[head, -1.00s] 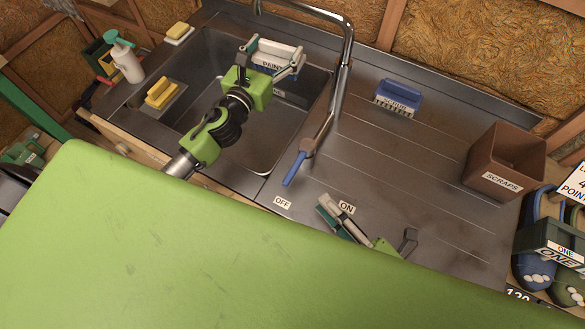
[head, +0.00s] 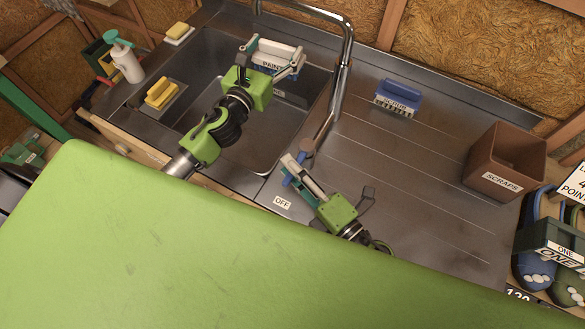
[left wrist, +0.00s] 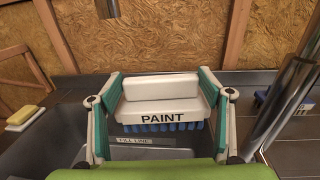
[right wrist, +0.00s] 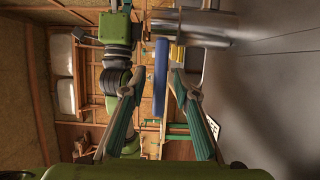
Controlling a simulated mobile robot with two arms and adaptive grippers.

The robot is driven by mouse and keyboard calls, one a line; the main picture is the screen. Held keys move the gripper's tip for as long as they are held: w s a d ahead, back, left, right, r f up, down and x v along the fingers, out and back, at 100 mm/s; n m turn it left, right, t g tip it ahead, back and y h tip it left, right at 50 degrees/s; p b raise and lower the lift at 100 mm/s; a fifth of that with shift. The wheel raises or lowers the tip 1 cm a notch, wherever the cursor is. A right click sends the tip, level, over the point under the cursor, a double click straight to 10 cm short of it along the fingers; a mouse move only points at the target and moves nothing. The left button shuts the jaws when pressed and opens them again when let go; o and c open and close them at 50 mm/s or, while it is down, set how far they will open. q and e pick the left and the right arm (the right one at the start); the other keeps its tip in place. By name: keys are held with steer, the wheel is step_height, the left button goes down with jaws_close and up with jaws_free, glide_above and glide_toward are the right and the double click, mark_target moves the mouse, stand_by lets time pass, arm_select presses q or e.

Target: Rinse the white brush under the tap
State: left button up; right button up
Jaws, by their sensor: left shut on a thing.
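The white brush (head: 284,50), marked PAINT and with blue bristles, is held by my left gripper (head: 275,58) over the back of the sink. In the left wrist view the fingers grip the brush (left wrist: 160,88) at both ends, bristles down. The chrome tap (head: 347,60) arches over the sink, its spout end (left wrist: 108,8) above and left of the brush; no water shows. My right gripper (head: 290,168) is at the tap's blue lever (head: 287,181). In the right wrist view its open fingers stand either side of the lever (right wrist: 160,80), with gaps visible.
A blue SCRUB brush (head: 398,97) lies on the drainboard, and a brown SCRAPS bin (head: 505,160) stands right. Yellow sponges (head: 161,93) and a soap bottle (head: 128,64) are left of the sink (head: 215,50). An OFF label (head: 282,202) lies near the lever.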

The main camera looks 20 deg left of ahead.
jaws_close()
steer(key=shift+d, duration=0.1)
steer(key=shift+d+n+g+y, duration=0.4)
steer(key=shift+n+g, duration=0.25)
steer(key=shift+g, duration=0.3)
steer(key=shift+d+n+g+y, duration=0.4)
steer(key=shift+n+g, duration=0.25)
steer(key=shift+g, duration=0.3)
steer(key=shift+s+a, duration=0.1)
jaws_free()
